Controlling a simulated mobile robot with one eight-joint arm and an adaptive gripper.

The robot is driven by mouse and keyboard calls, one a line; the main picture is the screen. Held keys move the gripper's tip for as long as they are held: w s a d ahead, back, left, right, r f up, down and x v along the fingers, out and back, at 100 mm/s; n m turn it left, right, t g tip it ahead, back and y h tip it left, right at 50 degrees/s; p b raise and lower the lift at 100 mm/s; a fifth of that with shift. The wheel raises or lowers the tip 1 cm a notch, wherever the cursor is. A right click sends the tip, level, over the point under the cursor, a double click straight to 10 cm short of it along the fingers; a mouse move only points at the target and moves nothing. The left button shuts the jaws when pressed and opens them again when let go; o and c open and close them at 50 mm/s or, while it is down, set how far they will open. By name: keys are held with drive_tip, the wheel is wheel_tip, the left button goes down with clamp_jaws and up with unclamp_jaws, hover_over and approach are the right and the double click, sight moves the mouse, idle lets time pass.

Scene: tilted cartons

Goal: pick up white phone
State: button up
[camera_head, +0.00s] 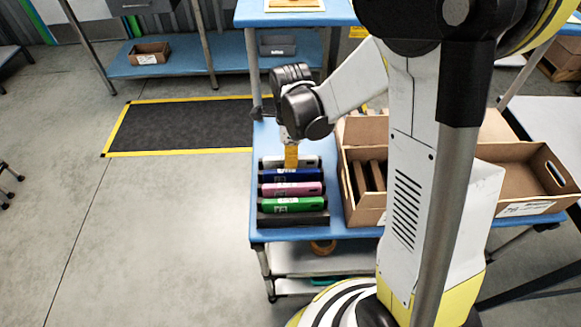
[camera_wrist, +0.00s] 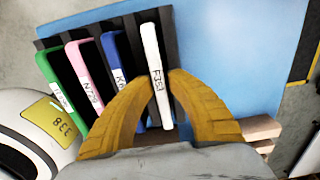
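The white phone (camera_wrist: 151,50) stands on edge in a dark slotted rack (camera_wrist: 170,20) in the wrist view, with a label on its edge. My gripper (camera_wrist: 157,76) has its yellow curved fingers on both sides of the phone, the tips very close to its faces. I cannot tell whether they press on it. In the head view the gripper (camera_head: 291,160) reaches down over the white phone (camera_head: 309,161), at the far end of the rack, hiding part of it. Blue (camera_head: 284,175), pink (camera_head: 283,189) and green (camera_head: 285,205) phones stand in line nearer the camera.
The rack sits on a blue table (camera_head: 300,233). An open carton (camera_head: 364,212) with brown items stands close to the right of the rack. Another carton (camera_head: 528,180) is farther right. The floor to the left is clear.

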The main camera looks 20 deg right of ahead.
drive_tip(key=shift+r, duration=0.1)
clamp_jaws()
